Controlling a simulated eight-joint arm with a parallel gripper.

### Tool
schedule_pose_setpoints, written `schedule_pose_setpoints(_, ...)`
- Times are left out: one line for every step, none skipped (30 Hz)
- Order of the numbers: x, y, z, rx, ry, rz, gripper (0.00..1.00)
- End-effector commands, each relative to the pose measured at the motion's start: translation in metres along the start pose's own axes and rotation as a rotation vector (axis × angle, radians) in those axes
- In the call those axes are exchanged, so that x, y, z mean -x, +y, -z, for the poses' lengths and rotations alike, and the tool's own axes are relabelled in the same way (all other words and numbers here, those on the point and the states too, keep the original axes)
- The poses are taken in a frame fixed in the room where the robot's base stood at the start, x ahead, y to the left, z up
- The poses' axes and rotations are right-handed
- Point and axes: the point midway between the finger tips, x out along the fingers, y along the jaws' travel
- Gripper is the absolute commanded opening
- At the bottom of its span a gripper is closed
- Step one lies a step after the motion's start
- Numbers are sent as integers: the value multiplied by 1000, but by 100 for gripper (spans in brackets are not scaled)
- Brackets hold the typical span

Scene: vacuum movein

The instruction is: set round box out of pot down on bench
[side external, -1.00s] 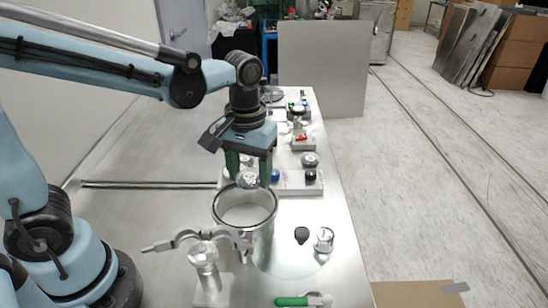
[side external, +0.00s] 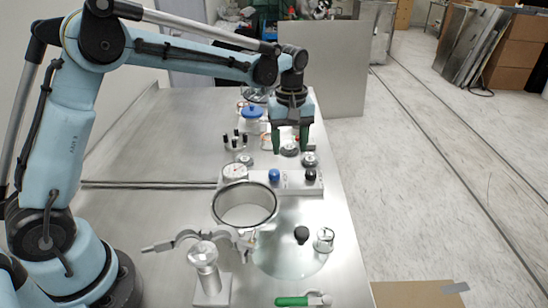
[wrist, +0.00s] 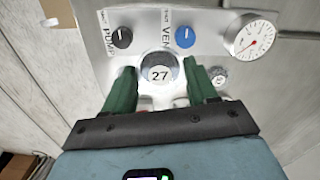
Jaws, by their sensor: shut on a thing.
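The round box (side external: 289,149) is a small silver disc-shaped container. The wrist view shows its top (wrist: 159,74) marked 27, between my green fingers. My gripper (side external: 290,151) is shut on it, and it also shows in the wrist view (wrist: 159,66). They are beyond the pot, behind the knob panel; the height above the bench is hard to judge. The pot (side external: 216,212) is an open metal cylinder with a dark rim, standing upright nearer the camera. The bench (side external: 130,235) is bare metal in large parts.
The panel (wrist: 208,25) carries a black pump knob (wrist: 122,37), a blue vent knob (wrist: 185,37) and a gauge (wrist: 254,38). Several small items stand beyond the panel.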

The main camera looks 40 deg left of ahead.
Motion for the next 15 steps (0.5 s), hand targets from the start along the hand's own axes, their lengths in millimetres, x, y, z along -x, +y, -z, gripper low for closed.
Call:
schedule_pose_setpoints(-8,-2,12,4,0,0,29)
schedule_pose_setpoints(-11,-3,19,4,0,0,29)
schedule_pose_setpoints(-16,-5,27,3,0,0,29)
schedule_pose_setpoints(-20,-6,33,4,0,0,29)
schedule_pose_setpoints(-24,-7,39,2,0,0,29)
schedule_pose_setpoints(-28,-8,46,3,0,0,29)
schedule_pose_setpoints(-32,-9,52,2,0,0,29)
schedule_pose_setpoints(-34,-10,56,1,0,0,29)
schedule_pose_setpoints(-38,-11,62,1,0,0,29)
schedule_pose_setpoints(-40,-11,66,1,0,0,29)
schedule_pose_setpoints(-42,-12,68,0,0,0,29)
schedule_pose_setpoints(-44,-12,71,-2,0,0,29)
schedule_pose_setpoints(-45,-12,73,-2,0,0,29)
schedule_pose_setpoints(-46,-13,74,-2,0,0,29)
schedule_pose_setpoints(-47,-13,75,-3,0,0,29)
